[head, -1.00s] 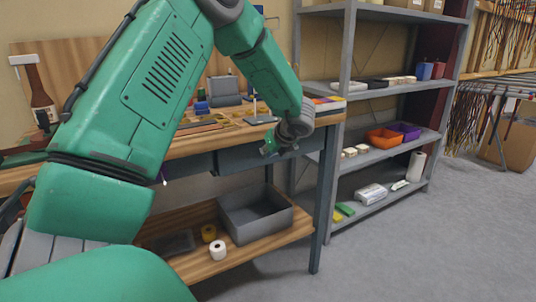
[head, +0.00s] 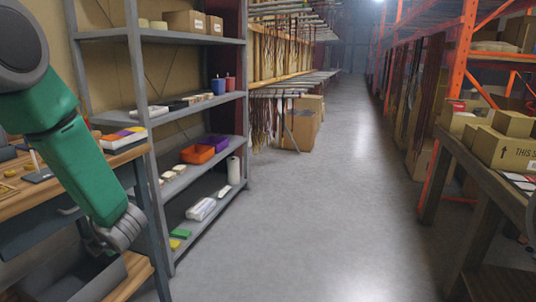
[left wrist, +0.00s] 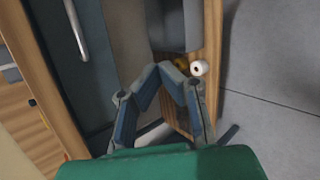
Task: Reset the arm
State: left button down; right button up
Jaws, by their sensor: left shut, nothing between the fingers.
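My left arm, green with grey joints, comes in from the left in the head view. Its gripper (head: 97,241) hangs low beside the workbench (head: 135,157), close to the bench's front edge. In the left wrist view the gripper (left wrist: 165,70) has its fingertips together with nothing between them. It points down towards the bench's lower wooden shelf. My right gripper is not in view.
A grey metal rack (head: 140,83) stands behind the bench, holding an orange bin (head: 198,154) and a purple bin (head: 216,142). A white roll (left wrist: 199,67) lies below the gripper. The floor (head: 310,200) is clear; cardboard boxes (head: 505,150) sit on a right-hand table.

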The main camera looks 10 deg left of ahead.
pick_arm(q)
jog(key=s+d+f+m+t+h+p, duration=0.1)
jog(key=s+d+f+m+h, duration=0.1)
jog(key=s+d+f+m, duration=0.5)
jog(key=s+d+f+m+h, duration=0.2)
jog(key=d+f+m, duration=0.3)
jog(key=d+m, duration=0.55)
jog(key=s+d+f+m+g+h, duration=0.2)
jog(key=s+d+f+m, duration=0.1)
jog(key=s+m, duration=0.6)
jog(key=s+d+f+m+g+h+p, duration=0.1)
jog(key=s+d+f+m+g+h, duration=0.1)
jog(key=s+d+m, duration=0.4)
jog(key=shift+s+f+m+h, duration=0.9)
jog(key=shift+s+m, duration=0.55)
jog(key=shift+s, duration=0.5)
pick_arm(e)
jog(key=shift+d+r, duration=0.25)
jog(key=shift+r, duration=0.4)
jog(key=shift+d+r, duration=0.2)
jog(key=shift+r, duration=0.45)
pick_arm(q)
jog(key=shift+d, duration=0.25)
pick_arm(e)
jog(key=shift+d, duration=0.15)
